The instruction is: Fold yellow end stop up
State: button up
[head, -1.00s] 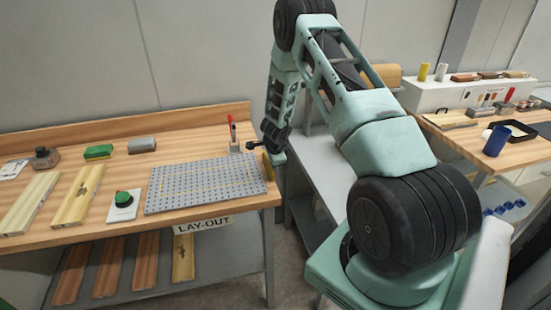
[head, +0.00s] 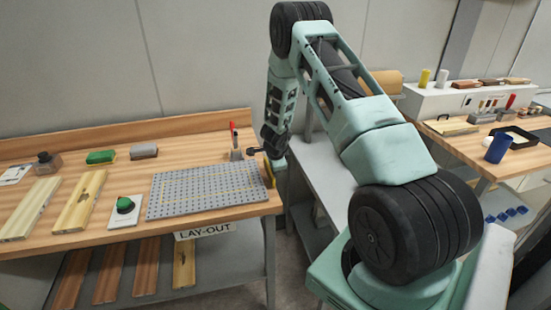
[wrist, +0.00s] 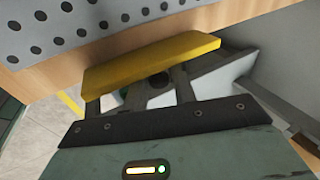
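The yellow end stop (head: 269,174) is at the right edge of the lay-out bench, beside the grey perforated plate (head: 207,190). In the wrist view the end stop (wrist: 150,64) is a yellow bar along the bench's wooden edge, just beyond my fingers. My gripper (wrist: 140,92) has its two fingers apart, with a gap between them. The fingertips are at the near side of the yellow bar, which partly hides them; I cannot tell whether they touch it. In the head view my gripper (head: 273,160) hangs at the bench's right end, close to the end stop.
A grey table (head: 320,172) stands close on the right. The floor shows below the bench edge.

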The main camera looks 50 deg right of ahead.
jog(key=p+v, duration=0.2)
jog(key=v, duration=1.4)
jog(key=shift+r, duration=0.3)
jog(key=shift+s+a, duration=0.1)
jog(key=shift+s, duration=0.05)
